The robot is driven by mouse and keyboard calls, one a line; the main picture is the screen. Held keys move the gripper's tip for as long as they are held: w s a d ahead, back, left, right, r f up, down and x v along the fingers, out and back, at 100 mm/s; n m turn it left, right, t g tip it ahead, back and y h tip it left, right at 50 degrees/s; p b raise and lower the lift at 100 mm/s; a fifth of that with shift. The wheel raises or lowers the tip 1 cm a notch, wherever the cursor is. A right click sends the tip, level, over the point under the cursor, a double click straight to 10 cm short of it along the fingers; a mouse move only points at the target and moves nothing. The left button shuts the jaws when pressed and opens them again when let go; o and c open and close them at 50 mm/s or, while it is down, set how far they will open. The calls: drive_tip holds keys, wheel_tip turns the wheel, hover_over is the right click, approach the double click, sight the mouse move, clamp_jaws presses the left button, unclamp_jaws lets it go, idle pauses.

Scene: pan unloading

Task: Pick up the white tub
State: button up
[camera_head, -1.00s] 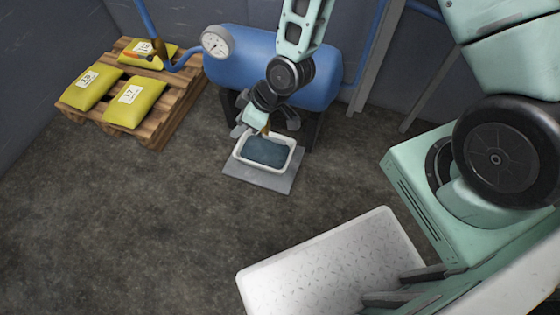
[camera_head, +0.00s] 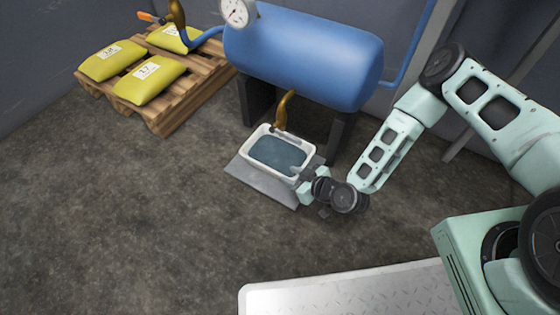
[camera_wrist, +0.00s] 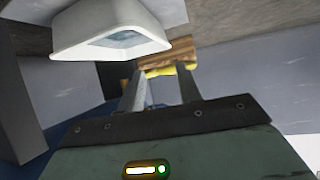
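The white tub (camera_head: 265,169) is a rectangular open basin holding dark blue-grey liquid. It stands upright on a grey plate (camera_head: 240,171) on the floor. My gripper (camera_head: 305,181) is low at the tub's right end, very close to its near right corner; I cannot tell whether it touches. In the wrist view the tub (camera_wrist: 110,52) shows at the upper left, outside the fingers. The two fingers of my gripper (camera_wrist: 161,80) are apart with nothing between them. The far side of the tub is partly hidden by its rim.
A brass tap (camera_head: 284,108) rises at the tub's back edge. A blue tank (camera_head: 310,55) on dark legs stands behind. A wooden pallet (camera_head: 160,118) with yellow sacks (camera_head: 150,80) is at the back left. My white deck lies at the bottom. The floor at left is clear.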

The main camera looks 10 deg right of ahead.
drive_tip(key=b, duration=0.4)
approach(263, 165)
drive_tip(key=x, duration=0.4)
drive_tip(key=shift+d, duration=0.1)
drive_tip(key=b+x, duration=0.4)
drive_tip(key=x, duration=0.1)
drive_tip(key=shift+b, duration=0.4)
drive_tip(key=shift+w, duration=0.15)
clamp_jaws()
